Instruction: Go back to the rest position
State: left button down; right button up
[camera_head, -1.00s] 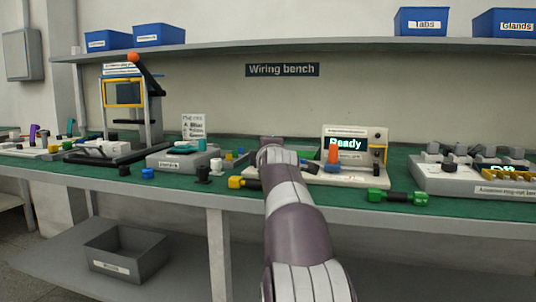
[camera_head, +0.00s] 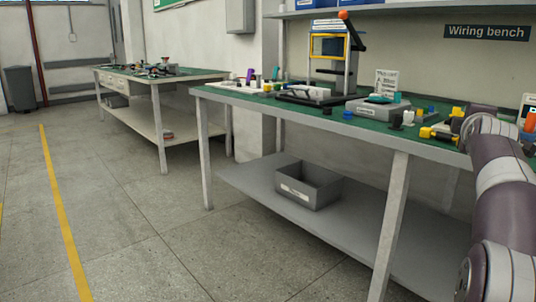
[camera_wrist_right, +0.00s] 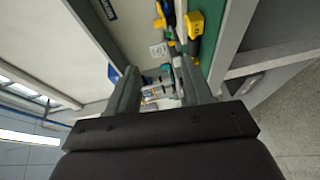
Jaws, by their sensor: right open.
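My right arm (camera_head: 497,175) reaches in from the lower right of the head view, toward the green-topped wiring bench (camera_head: 375,138). A yellow part (camera_wrist_right: 194,24) and the bench top lie beyond the fingers. My left gripper is not in view.
A grey bin (camera_head: 307,186) sits on the bench's lower shelf. A yellow-framed fixture (camera_head: 329,46) stands on the bench. A second table (camera_head: 160,78) stands further back on the left. The floor (camera_head: 130,220) in front and to the left is clear.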

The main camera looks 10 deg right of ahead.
notch_tip(320, 180, down, 11)
jog(key=a+m+g+y, duration=0.1)
jog(key=m+g+y, duration=0.1)
jog(key=m, duration=0.5)
jog(key=s+a+f+m+g+y+p, duration=0.1)
jog(key=a+f+m+g+y+p, duration=0.3)
jog(key=a+f, duration=0.65)
jog(key=s+a+f+g+y+p, duration=0.1)
jog(key=s+a+f+g+p, duration=0.2)
jog(key=s+a, duration=0.4)
jog(key=s+a+f+g+y+p, duration=0.1)
jog(key=s+a+f+y+p, duration=0.1)
jog(key=s+a+p, duration=0.5)
jog(key=s+a+f+g+y+p, duration=0.1)
jog(key=s+a+f+g+p, duration=0.3)
jog(key=a, duration=0.6)
jog(key=s+a+r+t+p, duration=0.1)
jog(key=r+p, duration=1.7)
jog(key=r, duration=0.2)
jog(key=a+r+n+t+p, duration=0.1)
jog(key=a+r+p, duration=0.1)
jog(key=r+p, duration=1.7)
jog(key=shift+s+r+n+y, duration=0.3)
jog(key=shift+s+r, duration=0.05)
jog(key=shift+r, duration=0.5)
jog(key=shift+c, duration=0.7)
